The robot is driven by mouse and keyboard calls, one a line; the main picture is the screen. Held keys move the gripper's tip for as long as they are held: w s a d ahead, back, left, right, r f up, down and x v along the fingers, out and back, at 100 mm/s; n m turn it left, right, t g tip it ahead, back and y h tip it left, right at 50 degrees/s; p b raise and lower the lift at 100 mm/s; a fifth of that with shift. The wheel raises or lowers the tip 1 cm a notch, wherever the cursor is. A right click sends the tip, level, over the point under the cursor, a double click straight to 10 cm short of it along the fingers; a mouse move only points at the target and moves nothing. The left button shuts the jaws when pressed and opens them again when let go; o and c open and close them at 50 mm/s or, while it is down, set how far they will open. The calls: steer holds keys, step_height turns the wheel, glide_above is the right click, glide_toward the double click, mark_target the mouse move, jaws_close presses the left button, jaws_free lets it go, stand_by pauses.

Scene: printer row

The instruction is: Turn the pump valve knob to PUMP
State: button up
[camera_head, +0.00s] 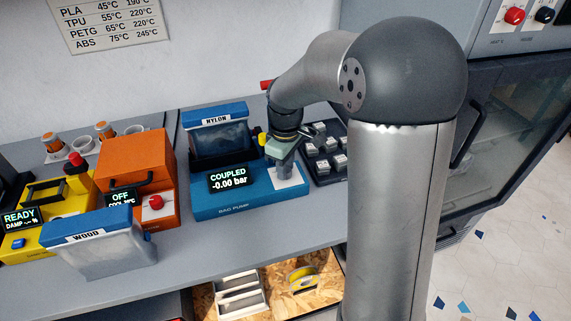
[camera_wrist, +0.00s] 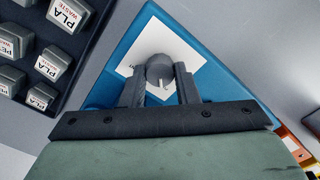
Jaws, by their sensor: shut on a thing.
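The blue bag pump (camera_head: 240,204) stands on the bench, its display reading "COUPLED -0.00 bar". A bag labelled NYLON (camera_head: 217,128) sits at its back. The grey round valve knob (camera_wrist: 158,66) is on a white label plate (camera_wrist: 150,42) on the pump's top; a light pointer line shows on it. My gripper (camera_wrist: 160,84) is shut on the knob, one finger on each side. In the head view my gripper (camera_head: 283,172) comes down over the right part of the pump and hides the knob. The plate's lettering is mostly covered.
A dark tray of small labelled blocks (camera_head: 328,165) is close right of the pump. An orange box (camera_head: 135,175) with a red knob, a yellow unit (camera_head: 45,240) and a WOOD bag (camera_head: 98,245) stand to the left. Bare bench lies in front of the pump.

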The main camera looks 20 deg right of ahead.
steer(key=shift+r+n, duration=0.1)
steer(key=shift+n, duration=0.2)
steer(key=o, duration=1)
step_height(320, 180, up, 17)
steer(key=shift+r, duration=0.2)
steer(key=s+f+m, duration=0.3)
steer(key=s+f, duration=0.1)
steer(key=s, duration=0.3)
steer(key=s+f+m, duration=0.3)
steer(key=s+f, duration=0.2)
steer(key=s, duration=0.3)
steer(key=s+a+f+m, duration=0.1)
steer(key=s+f+m, duration=0.2)
steer(key=s+f, duration=0.2)
steer(key=shift+s, duration=1.7)
